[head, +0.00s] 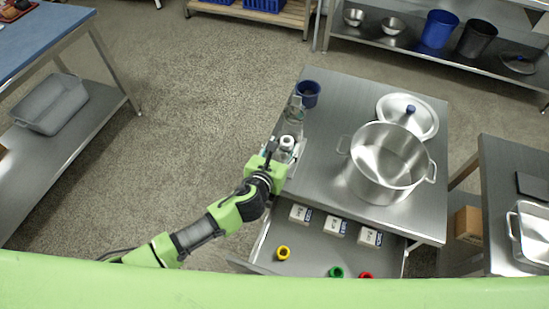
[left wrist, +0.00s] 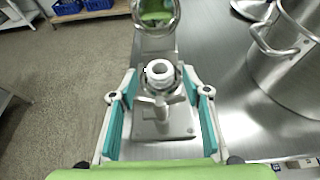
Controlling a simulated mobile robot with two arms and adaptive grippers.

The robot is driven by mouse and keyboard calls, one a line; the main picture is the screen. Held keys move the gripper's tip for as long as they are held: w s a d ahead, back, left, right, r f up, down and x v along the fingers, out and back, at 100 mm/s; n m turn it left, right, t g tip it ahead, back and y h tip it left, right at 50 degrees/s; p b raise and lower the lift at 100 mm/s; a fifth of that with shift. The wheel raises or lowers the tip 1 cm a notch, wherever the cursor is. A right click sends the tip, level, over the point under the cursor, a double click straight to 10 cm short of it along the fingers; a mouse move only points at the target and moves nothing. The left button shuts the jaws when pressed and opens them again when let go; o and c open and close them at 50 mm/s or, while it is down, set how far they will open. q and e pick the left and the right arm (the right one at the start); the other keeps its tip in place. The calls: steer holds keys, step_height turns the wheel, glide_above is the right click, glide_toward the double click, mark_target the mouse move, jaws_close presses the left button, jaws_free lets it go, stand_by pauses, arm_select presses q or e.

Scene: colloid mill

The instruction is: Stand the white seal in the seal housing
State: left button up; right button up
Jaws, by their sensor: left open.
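The white seal (left wrist: 160,69) is a thick white ring with a dark hole. It sits upright on top of the metal seal housing (left wrist: 150,122) in the left wrist view; I cannot tell how deep it sits. In the head view the seal (head: 287,142) shows small at the table's left edge. My left gripper (left wrist: 157,97) is open, with its teal-padded fingers on either side of the housing, apart from the seal. In the head view the left gripper (head: 284,153) partly hides the housing. My right gripper is not in view.
A steel pot (head: 385,165) and a lid (head: 408,112) stand on the table (head: 330,150) to the right. A blue cup (head: 308,93) stands behind. The open drawer (head: 305,262) below holds white boxes and yellow (head: 283,252), green (head: 336,271) and red rings.

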arm_select(q)
steer(key=v, duration=0.9)
stand_by(0.3)
